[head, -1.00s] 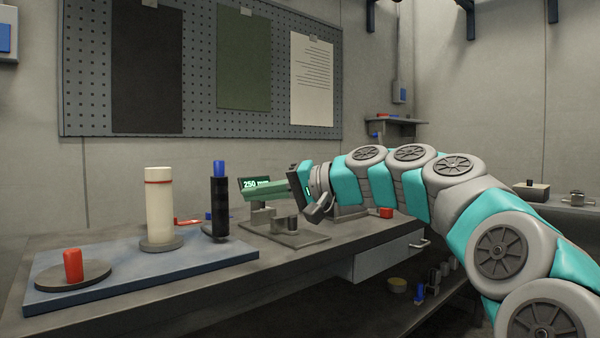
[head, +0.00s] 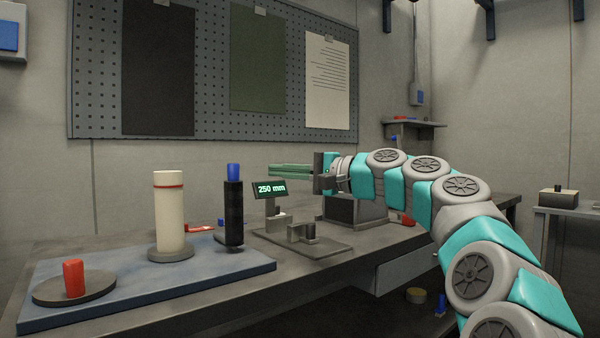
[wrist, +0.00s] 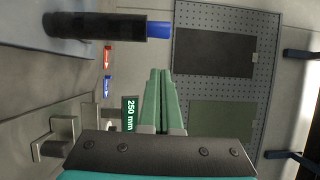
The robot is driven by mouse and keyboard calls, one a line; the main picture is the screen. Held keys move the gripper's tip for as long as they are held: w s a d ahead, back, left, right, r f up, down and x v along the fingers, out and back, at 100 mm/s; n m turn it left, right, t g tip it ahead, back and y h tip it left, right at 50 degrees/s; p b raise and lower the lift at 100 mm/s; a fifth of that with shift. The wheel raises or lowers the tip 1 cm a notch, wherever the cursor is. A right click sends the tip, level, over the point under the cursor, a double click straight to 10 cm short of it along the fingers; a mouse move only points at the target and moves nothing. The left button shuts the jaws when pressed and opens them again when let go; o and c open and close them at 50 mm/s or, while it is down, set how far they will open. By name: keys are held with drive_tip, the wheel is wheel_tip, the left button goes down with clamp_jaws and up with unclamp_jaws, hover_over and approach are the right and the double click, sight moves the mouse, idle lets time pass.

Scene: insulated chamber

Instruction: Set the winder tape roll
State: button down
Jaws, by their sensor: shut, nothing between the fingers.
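My gripper (head: 273,170) is shut and empty, its green fingers pointing left above the bench. In the wrist view the two fingers (wrist: 160,78) lie together. A display reading "250 mm" (head: 270,188) stands just below the fingers, on a grey metal fixture (head: 302,243) with a short dark post. Left of it, a black cylinder with a blue top (head: 233,212) stands upright, apart from the fingers. A tall cream cylinder with a red band (head: 169,215) stands on a grey disc further left. I cannot tell which piece is the tape roll.
A blue board (head: 125,303) lies on the bench, with a red knob (head: 73,278) on a grey disc at its left. Small red and blue tagged items (wrist: 107,72) lie behind the black cylinder. A perforated panel (head: 211,80) hangs behind. A drawer is under the bench.

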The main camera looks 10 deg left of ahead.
drive_tip(key=shift+s+a, duration=0.25)
drive_tip(key=shift+a, duration=0.65)
drive_tip(key=shift+s+a, duration=0.25)
drive_tip(key=shift+a, duration=0.6)
drive_tip(key=shift+s+a, duration=0.25)
drive_tip(key=shift+a, duration=0.65)
